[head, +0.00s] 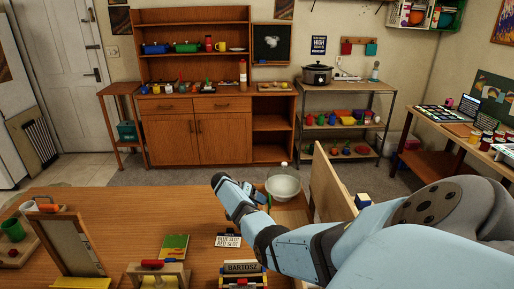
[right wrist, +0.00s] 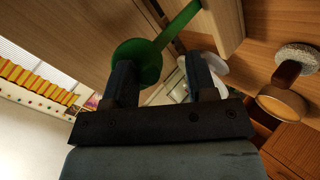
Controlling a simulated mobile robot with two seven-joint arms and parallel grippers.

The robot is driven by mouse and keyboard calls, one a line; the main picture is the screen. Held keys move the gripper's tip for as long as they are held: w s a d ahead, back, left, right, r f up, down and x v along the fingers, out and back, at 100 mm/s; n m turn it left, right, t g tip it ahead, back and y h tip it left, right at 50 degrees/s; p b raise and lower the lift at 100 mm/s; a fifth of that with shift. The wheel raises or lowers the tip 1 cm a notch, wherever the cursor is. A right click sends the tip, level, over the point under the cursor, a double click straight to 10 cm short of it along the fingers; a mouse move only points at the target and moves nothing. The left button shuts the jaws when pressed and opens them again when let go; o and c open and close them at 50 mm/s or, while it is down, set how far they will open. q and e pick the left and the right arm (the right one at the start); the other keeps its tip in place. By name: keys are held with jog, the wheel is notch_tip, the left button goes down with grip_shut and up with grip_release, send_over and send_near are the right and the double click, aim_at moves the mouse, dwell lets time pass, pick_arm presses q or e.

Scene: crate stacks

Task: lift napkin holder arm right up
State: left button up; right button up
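My right gripper (head: 238,187) reaches in from the right over the table, left of a white bowl (head: 283,188). In the right wrist view its two fingers stand apart with a gap between them. A green piece with a round end and a thin bar (right wrist: 162,40) shows just beyond the fingers, overlapped by the left one. It may be the napkin holder's arm; I cannot tell for sure, nor whether it touches a finger. A low wooden stand with a red piece on top (head: 158,273) is at the table's front. My left gripper is not in view.
On the table (head: 130,215) are a tilted wooden board (head: 70,243), a green cup (head: 13,230), a sign (head: 228,240) and a BARTOSZ name holder (head: 243,268). An upright wooden panel (head: 333,185) stands right of the bowl. The table's left-centre is clear.

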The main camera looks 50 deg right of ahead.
jog(key=b+v, duration=0.2)
jog(key=v, duration=1.1)
jog(key=shift+w+a+r, duration=0.2)
jog(key=shift+w, duration=0.05)
